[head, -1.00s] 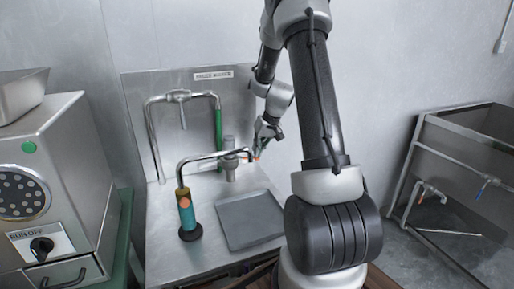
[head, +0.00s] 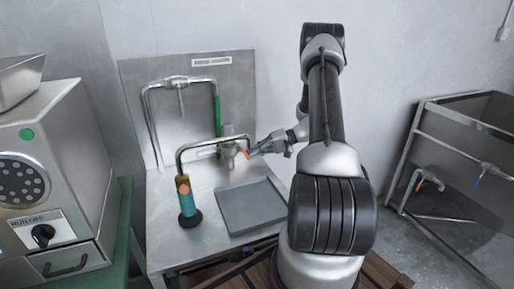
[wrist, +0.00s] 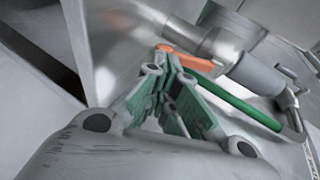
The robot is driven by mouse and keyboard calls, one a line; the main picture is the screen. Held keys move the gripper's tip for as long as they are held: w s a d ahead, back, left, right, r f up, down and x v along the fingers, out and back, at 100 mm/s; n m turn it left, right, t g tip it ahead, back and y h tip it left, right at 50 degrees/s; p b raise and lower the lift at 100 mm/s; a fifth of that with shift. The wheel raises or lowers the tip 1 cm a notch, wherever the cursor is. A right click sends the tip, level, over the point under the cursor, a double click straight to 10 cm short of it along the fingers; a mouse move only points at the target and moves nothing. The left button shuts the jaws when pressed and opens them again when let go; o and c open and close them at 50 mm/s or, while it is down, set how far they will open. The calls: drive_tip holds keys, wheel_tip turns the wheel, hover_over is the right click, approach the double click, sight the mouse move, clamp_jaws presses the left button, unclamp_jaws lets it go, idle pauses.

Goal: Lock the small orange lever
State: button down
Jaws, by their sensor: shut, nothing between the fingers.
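The small orange lever (wrist: 190,60) sticks out from a grey metal pipe fitting in the wrist view. In the head view my gripper (head: 254,152) comes in from the right at the lever's level.
A grey tray (head: 250,208) lies on the steel table below. A bent pipe (head: 200,142) leads to a teal and orange cylinder (head: 187,198) on a black base. A grinder-like machine (head: 50,170) stands left and a steel rack (head: 460,150) right.

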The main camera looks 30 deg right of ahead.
drive_tip(key=shift+a+f+t+y, duration=0.3)
drive_tip(key=shift+f+y, duration=0.15)
drive_tip(key=shift+y, duration=0.15)
drive_tip(key=shift+w+a+f, duration=0.1)
drive_tip(key=shift+a+f, duration=0.15)
drive_tip(key=shift+a, duration=0.05)
drive_tip(key=shift+d, duration=0.4)
drive_tip(key=f+v, duration=0.1)
drive_tip(key=v, duration=1.2)
drive_tip(key=shift+w+d, duration=0.35)
drive_tip(key=shift+m, duration=0.3)
